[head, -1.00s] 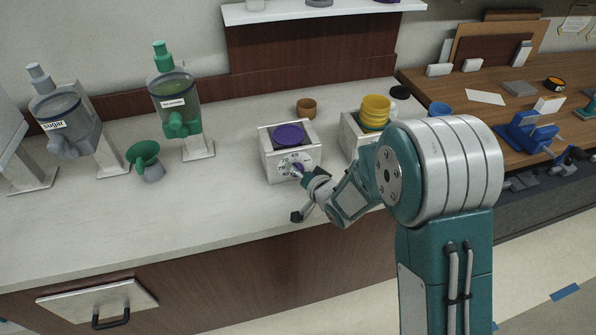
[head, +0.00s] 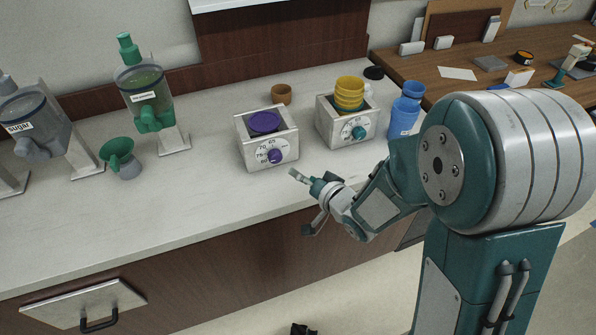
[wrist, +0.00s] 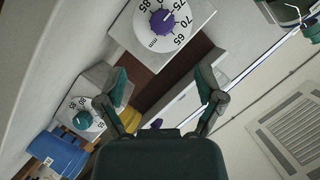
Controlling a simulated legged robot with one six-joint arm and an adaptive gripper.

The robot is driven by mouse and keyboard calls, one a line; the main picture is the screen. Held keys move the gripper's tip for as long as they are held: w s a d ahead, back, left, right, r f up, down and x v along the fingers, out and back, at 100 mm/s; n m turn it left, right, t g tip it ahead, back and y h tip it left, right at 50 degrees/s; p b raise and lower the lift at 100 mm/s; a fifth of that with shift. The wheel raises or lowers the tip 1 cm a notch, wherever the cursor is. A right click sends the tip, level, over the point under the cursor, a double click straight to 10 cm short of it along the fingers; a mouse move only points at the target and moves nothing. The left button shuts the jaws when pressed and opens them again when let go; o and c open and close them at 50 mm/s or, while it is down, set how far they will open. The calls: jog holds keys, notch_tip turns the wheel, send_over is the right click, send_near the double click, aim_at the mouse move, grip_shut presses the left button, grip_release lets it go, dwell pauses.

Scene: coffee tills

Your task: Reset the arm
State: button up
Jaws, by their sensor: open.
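My gripper (head: 300,204) is open and empty. In the head view it hangs near the front edge of the counter, in front of the white scale-like box with a purple dial (head: 275,156), and is apart from it. In the wrist view the two fingers of my gripper (wrist: 160,98) stand wide apart with nothing between them. The purple dial also shows there (wrist: 163,21), beyond the fingers. A second box with a teal dial (head: 359,133) stands to the right, with yellow stacked cups (head: 349,93) on top.
A blue bottle (head: 404,112) stands right of the second box, near my arm. A green funnel (head: 119,153) and dispensers (head: 148,98) stand at the left. A small brown cup (head: 281,94) sits behind the boxes. The counter's left front (head: 130,215) is clear.

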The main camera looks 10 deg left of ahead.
dwell(0.4)
jog(key=s+d+r+h, duration=0.1)
jog(key=d+r+h, duration=0.4)
jog(key=d, duration=0.4)
jog(key=s+d+r+h, duration=0.1)
jog(key=d+r+h, duration=0.45)
jog(key=d, duration=0.25)
jog(key=s+d+r+g, duration=0.2)
jog(key=s+d, duration=0.1)
jog(key=s, duration=0.6)
jog(key=s+d+r+g, duration=0.2)
jog(key=s+d, duration=0.1)
jog(key=s, duration=0.6)
jog(key=shift+r, duration=0.35)
